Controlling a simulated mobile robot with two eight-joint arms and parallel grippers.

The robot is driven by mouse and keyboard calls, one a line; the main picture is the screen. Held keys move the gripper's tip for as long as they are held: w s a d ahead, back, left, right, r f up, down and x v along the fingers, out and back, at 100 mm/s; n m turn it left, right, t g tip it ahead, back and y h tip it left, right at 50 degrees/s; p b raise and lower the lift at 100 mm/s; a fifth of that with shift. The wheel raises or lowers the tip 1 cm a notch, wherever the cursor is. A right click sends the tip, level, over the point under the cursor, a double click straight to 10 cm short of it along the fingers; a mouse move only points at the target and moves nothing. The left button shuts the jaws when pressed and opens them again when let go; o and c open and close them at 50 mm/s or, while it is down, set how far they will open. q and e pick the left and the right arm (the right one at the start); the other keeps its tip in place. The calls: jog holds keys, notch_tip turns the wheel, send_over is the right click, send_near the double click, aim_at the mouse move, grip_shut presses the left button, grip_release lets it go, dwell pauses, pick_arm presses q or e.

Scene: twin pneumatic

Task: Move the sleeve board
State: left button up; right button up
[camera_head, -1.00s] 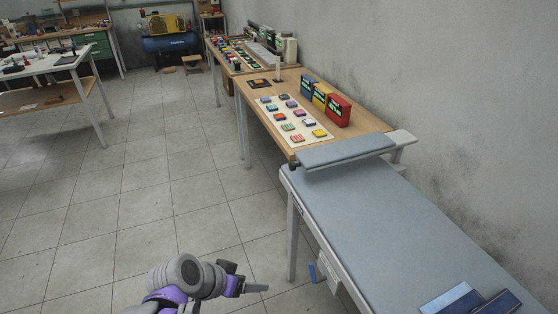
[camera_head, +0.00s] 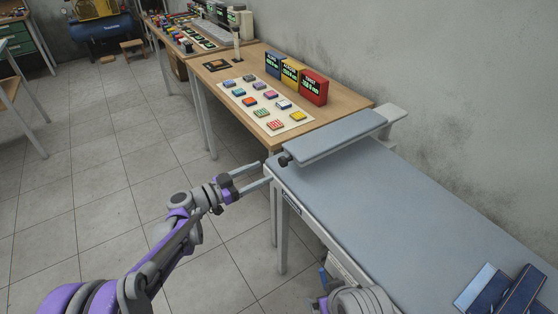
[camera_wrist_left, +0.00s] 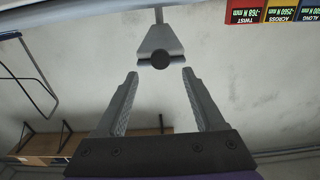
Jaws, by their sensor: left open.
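My right gripper is not in view.
A wooden table (camera_head: 235,95) with a mat of coloured swatches (camera_head: 250,93) and a red box (camera_head: 313,88), yellow box (camera_head: 291,75) and blue box (camera_head: 272,64) stands behind. Blue panels (camera_head: 510,292) lie at lower right.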

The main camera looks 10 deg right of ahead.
aim_at(281, 163)
pick_arm(q)
jog(key=x, duration=0.8)
jog(key=shift+w+d+f+p, duration=0.1)
jog(key=shift+w+d+p, duration=0.05)
jog(key=shift+d+p, duration=0.2)
grip_shut()
dwell(0.9)
